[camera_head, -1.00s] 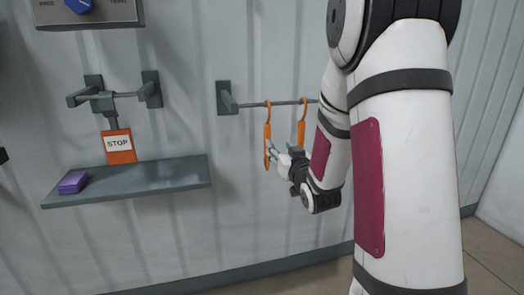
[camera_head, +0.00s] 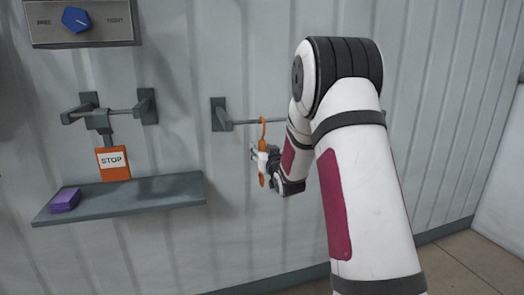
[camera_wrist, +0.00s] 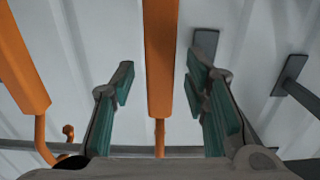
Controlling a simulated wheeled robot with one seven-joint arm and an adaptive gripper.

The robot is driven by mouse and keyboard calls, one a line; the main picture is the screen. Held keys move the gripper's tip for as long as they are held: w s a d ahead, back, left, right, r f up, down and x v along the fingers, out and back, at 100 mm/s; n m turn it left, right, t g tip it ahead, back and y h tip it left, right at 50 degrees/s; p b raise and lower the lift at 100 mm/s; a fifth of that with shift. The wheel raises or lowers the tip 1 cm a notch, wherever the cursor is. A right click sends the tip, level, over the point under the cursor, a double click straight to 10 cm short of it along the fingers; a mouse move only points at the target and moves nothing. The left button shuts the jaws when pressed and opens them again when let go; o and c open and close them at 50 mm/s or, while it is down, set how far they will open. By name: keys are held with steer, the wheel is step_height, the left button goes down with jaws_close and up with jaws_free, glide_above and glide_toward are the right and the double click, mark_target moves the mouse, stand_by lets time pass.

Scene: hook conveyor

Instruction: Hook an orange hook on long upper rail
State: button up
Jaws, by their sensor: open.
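An orange hook (camera_head: 263,133) hangs from the long rail (camera_head: 245,123) on the wall. My gripper (camera_head: 257,155) is at the hook's lower body in the head view. In the wrist view, my open gripper (camera_wrist: 160,74) has one finger on each side of an orange hook (camera_wrist: 160,60), with gaps visible on both sides. A second orange hook (camera_wrist: 24,65) is outside the fingers at the left of the wrist view. My arm hides the rail's right part in the head view, and the second hook does not show there.
A shelf (camera_head: 130,200) with a purple block (camera_head: 65,199) is at the left. Above it, an orange STOP sign (camera_head: 113,163) hangs by a short rail (camera_head: 122,112). A panel with a blue knob (camera_head: 76,19) is at the upper left. Wall right of my arm is bare.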

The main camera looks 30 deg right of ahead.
steer(key=shift+w, duration=0.1)
jaws_close()
steer(key=c, duration=1)
jaws_free()
steer(key=shift+r, duration=0.1)
steer(key=shift+s+r, duration=0.2)
steer(key=shift+r, duration=0.7)
